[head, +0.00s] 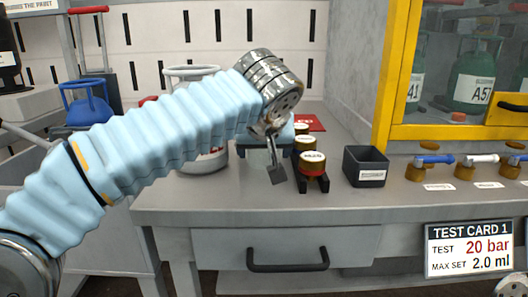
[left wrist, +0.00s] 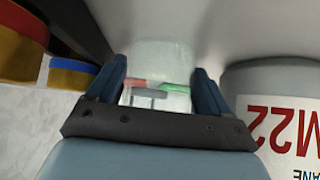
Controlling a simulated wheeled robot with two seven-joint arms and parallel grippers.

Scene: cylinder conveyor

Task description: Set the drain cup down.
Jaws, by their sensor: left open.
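In the head view I cannot make out the cup; the arm and gripper cover that area.
A dark open box (head: 366,171) is farther right. A white gas cylinder (head: 205,160) stands behind my arm; one marked M22 (left wrist: 285,115) is close in the wrist view. The front bench strip (head: 300,203) is clear.

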